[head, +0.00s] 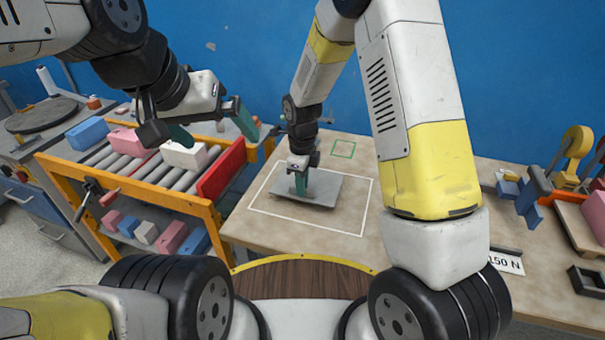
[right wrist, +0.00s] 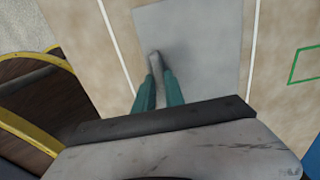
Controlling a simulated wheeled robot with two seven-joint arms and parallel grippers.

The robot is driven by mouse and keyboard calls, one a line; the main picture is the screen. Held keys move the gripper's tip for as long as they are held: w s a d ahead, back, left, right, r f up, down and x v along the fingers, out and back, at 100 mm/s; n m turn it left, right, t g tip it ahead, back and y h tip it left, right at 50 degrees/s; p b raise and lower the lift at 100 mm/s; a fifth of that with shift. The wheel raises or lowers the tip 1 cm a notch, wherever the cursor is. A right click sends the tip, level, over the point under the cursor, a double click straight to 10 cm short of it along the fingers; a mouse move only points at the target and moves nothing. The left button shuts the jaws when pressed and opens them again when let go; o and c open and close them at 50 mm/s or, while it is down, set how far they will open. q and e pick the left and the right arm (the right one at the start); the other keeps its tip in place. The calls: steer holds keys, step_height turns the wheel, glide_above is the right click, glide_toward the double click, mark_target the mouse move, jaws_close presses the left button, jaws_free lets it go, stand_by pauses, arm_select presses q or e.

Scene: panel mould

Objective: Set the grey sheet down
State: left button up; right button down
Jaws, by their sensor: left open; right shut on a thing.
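The grey sheet (head: 325,190) is a flat plate inside the white outline on the table, in the middle of the head view. It also shows in the right wrist view (right wrist: 205,45). My right gripper (head: 301,188) points down over it, its teal fingers shut on a small grey handle (right wrist: 155,62) that stands on the sheet. The sheet looks flat and on or very close to the table; I cannot tell whether it touches. My left gripper (head: 212,130) is open and empty, above the roller conveyor at the left.
The white outline (head: 365,207) and a small green square (head: 343,149) mark the table (head: 270,225). At the right are a 150 N sign (head: 505,262) and a yellow-wheeled fixture (head: 576,140).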

steer(key=shift+f, duration=1.35)
steer(key=shift+f, duration=0.1)
steer(key=c, duration=1.4)
jaws_free()
